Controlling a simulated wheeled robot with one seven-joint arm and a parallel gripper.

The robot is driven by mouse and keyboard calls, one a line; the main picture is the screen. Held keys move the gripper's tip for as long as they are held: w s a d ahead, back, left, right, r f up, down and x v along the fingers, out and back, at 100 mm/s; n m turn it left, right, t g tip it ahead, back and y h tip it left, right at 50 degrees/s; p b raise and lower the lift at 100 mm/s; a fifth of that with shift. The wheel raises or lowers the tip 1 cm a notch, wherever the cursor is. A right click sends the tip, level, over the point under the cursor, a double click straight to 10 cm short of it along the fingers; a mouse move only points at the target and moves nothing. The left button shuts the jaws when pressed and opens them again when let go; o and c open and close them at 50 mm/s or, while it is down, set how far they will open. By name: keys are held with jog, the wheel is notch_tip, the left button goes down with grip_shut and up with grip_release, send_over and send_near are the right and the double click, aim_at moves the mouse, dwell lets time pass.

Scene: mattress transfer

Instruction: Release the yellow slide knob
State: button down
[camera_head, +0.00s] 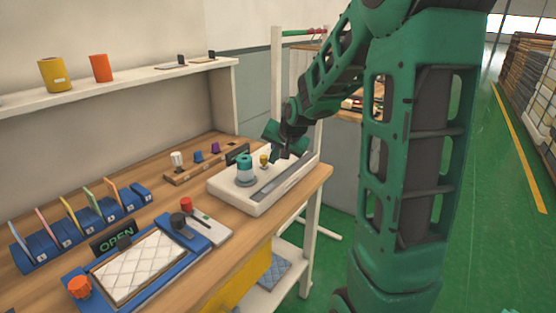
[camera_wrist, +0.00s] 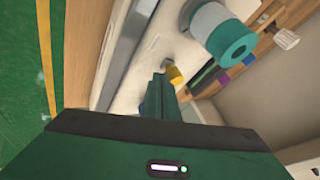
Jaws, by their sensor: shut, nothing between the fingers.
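In the wrist view the yellow knob (camera_wrist: 175,74) lies just beyond my gripper's fingertips (camera_wrist: 160,88), with the teal knob (camera_wrist: 228,38) farther right. My gripper (camera_head: 279,153) is shut and empty, close beside the yellow knob. I cannot tell whether the fingers touch it. The gripper's body hides the lower part of the wrist view.
A grey strip (camera_head: 283,179) runs along the box's front. A wooden strip with small knobs (camera_head: 190,172) lies behind left. An OPEN sign (camera_head: 113,238), a blue tray with a quilted white pad (camera_head: 140,265) and a blue rack (camera_head: 75,232) fill the left bench.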

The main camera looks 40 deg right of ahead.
aim_at(262, 156)
jog(key=shift+w, duration=0.1)
jog(key=shift+w+a, duration=0.3)
jog(key=shift+w, duration=0.5)
jog(key=shift+w+a, duration=0.35)
jog(key=shift+w, duration=0.45)
jog(key=shift+w+a, duration=0.3)
jog(key=shift+w, duration=0.5)
jog(key=shift+r, duration=0.1)
jog(key=shift+s+d, duration=0.1)
jog(key=shift+s, duration=0.1)
jog(key=s, duration=0.1)
jog(key=s+d, duration=0.2)
jog(key=shift+s+r, duration=0.25)
jog(key=shift+s, duration=0.05)
jog(key=v, duration=0.9)
